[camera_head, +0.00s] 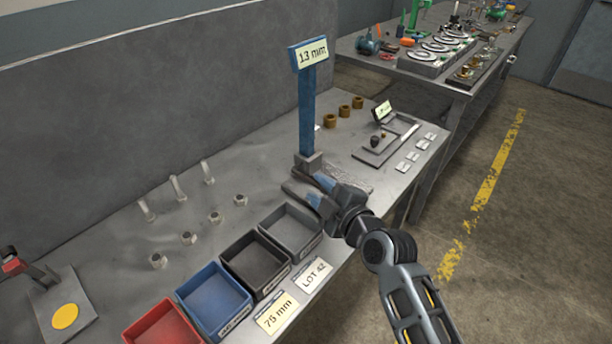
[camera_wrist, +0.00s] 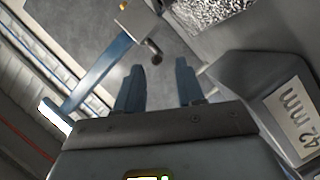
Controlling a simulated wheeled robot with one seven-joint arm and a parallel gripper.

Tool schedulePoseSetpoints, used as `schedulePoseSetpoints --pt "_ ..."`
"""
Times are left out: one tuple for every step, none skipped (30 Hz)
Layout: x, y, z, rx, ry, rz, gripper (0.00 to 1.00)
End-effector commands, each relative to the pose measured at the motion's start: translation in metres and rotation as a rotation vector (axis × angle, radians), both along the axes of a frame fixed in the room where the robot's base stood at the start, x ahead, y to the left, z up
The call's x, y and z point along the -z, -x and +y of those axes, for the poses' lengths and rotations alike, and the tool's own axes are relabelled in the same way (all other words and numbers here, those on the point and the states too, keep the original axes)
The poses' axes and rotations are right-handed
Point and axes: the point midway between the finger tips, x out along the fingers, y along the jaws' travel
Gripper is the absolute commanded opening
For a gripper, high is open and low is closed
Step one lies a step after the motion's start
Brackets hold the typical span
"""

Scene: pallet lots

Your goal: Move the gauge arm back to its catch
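A blue upright arm (camera_head: 306,110) bearing a "13 mm" sign (camera_head: 312,53) rises from a grey block (camera_head: 308,163) on the bench; I take it for the gauge arm. In the wrist view the blue arm (camera_wrist: 97,75) runs slanting from a pale block (camera_wrist: 139,20), with a dark knob (camera_wrist: 155,52) beside it. My gripper (camera_head: 318,190) is low over the bench, just in front of the block. Its two blue fingers (camera_wrist: 158,85) are apart with nothing between them. I cannot make out a catch.
Open grey (camera_head: 291,253), black (camera_head: 230,256), blue (camera_head: 188,302) and red bins line the front edge beside my gripper. Bolts and nuts stand on the left. A grey tray (camera_head: 364,157) and brass nuts (camera_head: 344,111) lie to the right. A wall closes the back.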

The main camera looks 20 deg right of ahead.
Motion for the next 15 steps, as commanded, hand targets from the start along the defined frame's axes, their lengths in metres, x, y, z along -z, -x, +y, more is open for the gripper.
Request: schedulePoseSetpoints --pt "-0.002 -0.008 0.001 -0.001 0.003 -0.001 0.38" --pt "0.000 -0.013 0.002 -0.001 0.003 0.000 0.38" --pt "0.001 -0.019 0.003 -0.001 0.002 0.000 0.38" --pt "0.002 -0.023 0.004 0.000 0.002 0.000 0.38" --pt "0.003 -0.027 0.005 -0.001 0.002 0.001 0.38" --pt "0.004 -0.032 0.006 0.000 0.002 0.000 0.38" --pt "0.005 -0.036 0.006 -0.001 0.002 0.000 0.38" --pt "0.006 -0.039 0.007 -0.001 0.002 0.000 0.38" --pt "0.007 -0.043 0.008 -0.001 0.002 0.000 0.38" --pt "0.008 -0.046 0.009 0.000 0.002 0.000 0.38" --pt "0.009 -0.048 0.009 -0.001 0.002 0.000 0.38" --pt "0.010 -0.050 0.010 -0.001 0.001 0.001 0.38" --pt "0.010 -0.052 0.010 -0.001 0.001 0.001 0.38" --pt "0.011 -0.053 0.010 -0.001 0.001 0.001 0.38" --pt "0.011 -0.055 0.011 0.000 0.001 0.000 0.38"
